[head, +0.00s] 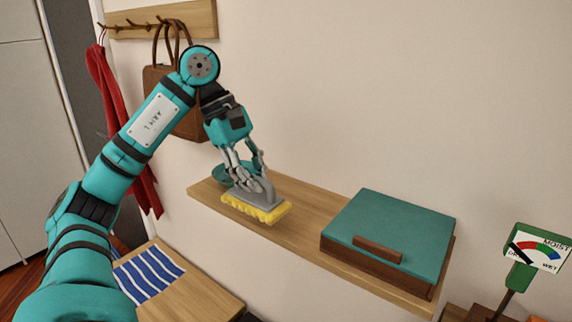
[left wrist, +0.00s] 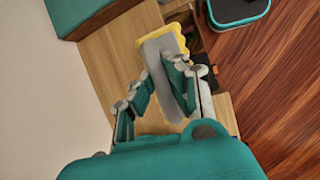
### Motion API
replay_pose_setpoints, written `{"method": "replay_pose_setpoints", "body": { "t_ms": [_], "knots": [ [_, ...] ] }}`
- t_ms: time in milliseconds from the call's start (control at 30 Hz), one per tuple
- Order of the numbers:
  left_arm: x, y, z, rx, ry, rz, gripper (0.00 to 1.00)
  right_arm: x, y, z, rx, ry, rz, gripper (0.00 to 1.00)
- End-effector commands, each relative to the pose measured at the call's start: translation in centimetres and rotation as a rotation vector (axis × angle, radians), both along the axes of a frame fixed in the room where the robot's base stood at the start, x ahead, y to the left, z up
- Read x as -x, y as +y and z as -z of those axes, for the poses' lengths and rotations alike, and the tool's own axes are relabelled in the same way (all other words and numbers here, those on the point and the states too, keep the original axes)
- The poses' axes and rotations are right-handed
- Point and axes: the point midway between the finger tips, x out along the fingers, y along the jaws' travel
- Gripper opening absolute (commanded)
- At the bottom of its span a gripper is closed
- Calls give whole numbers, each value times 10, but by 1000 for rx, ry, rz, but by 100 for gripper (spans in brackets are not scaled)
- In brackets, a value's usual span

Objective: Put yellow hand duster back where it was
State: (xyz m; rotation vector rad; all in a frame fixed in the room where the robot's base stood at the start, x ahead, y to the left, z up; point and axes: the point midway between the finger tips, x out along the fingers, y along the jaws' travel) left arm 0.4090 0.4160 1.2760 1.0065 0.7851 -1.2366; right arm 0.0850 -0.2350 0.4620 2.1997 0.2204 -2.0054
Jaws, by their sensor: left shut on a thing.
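The yellow hand duster (head: 257,207) has a grey back and handle and a yellow fringe below. It is at the front edge of the wooden wall shelf (head: 310,227); I cannot tell whether it touches the shelf. My left gripper (head: 262,179) is above it with the fingers shut on its grey handle. In the left wrist view the duster (left wrist: 163,47) lies between the fingers of the left gripper (left wrist: 165,88). My right gripper is in neither view.
A teal-lidded wooden box (head: 390,235) fills the shelf's right end. A teal dish (head: 233,174) sits behind the gripper. A brown bag (head: 160,83) and red cloth (head: 112,110) hang from a hook rail (head: 190,20). A moisture meter (head: 535,252) stands at right.

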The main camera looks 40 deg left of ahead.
Motion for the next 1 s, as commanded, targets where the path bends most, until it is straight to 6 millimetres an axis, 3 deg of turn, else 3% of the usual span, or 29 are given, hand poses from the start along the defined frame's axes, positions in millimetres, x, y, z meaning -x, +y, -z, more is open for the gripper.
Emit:
{"method": "replay_pose_setpoints", "body": {
  "t_ms": [33, 200, 500, 733, 1000],
  "knots": [
    [-15, -3, -7, 7, 0, 5, 0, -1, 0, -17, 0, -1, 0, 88],
    [-52, -4, -1, 3, 1, 3, 0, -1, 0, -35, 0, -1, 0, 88],
    [-80, -5, 9, 1, 2, 2, 0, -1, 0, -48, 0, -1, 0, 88],
    [-78, -4, 40, -1, 3, 2, 0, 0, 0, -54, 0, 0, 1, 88],
    [-79, -5, 43, 0, -2, 1, 0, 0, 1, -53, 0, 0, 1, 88]
  ]
}}
